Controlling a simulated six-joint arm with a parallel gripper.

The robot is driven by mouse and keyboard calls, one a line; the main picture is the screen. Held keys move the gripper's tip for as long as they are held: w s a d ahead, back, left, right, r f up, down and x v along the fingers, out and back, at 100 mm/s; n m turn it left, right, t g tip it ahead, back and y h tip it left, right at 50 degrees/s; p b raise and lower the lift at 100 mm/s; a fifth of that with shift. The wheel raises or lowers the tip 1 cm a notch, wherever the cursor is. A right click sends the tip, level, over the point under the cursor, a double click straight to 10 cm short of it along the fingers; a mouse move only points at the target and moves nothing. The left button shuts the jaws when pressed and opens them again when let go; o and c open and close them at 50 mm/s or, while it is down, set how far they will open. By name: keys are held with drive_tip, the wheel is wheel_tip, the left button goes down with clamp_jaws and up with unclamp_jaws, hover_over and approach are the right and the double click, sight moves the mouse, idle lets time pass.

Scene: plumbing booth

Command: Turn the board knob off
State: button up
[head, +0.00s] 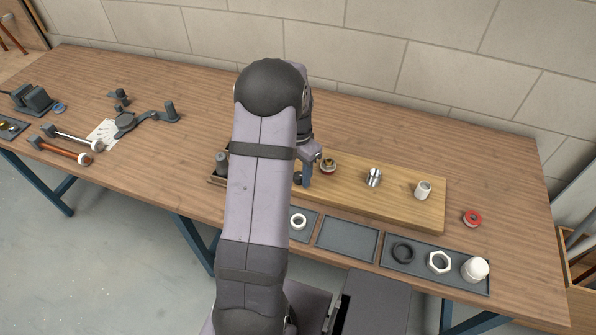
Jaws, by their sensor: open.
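A light wooden board (405,209) lies on the bench right of my arm. Along it stand a small brass-coloured fitting with a dark red part (328,166), a shiny metal fitting (374,177) and a white cylindrical piece (423,190). I cannot tell for sure which one is the knob, or how it is turned. My gripper (304,178) is open, above the board's left part, just left of the brass-coloured fitting. Whether it touches anything is unclear. My arm hides much of the board's left end.
Trays in front of the board hold a white ring (298,221), a black ring (402,253), a white nut (439,262) and a white cap (475,269). A red ring (472,218) lies to the right. Tools, including an orange-handled one (60,151), lie left. A block wall (420,65) stands behind.

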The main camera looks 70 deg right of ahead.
drive_tip(key=shift+f, duration=0.35)
drive_tip(key=shift+c, duration=0.6)
drive_tip(key=c, duration=0.9)
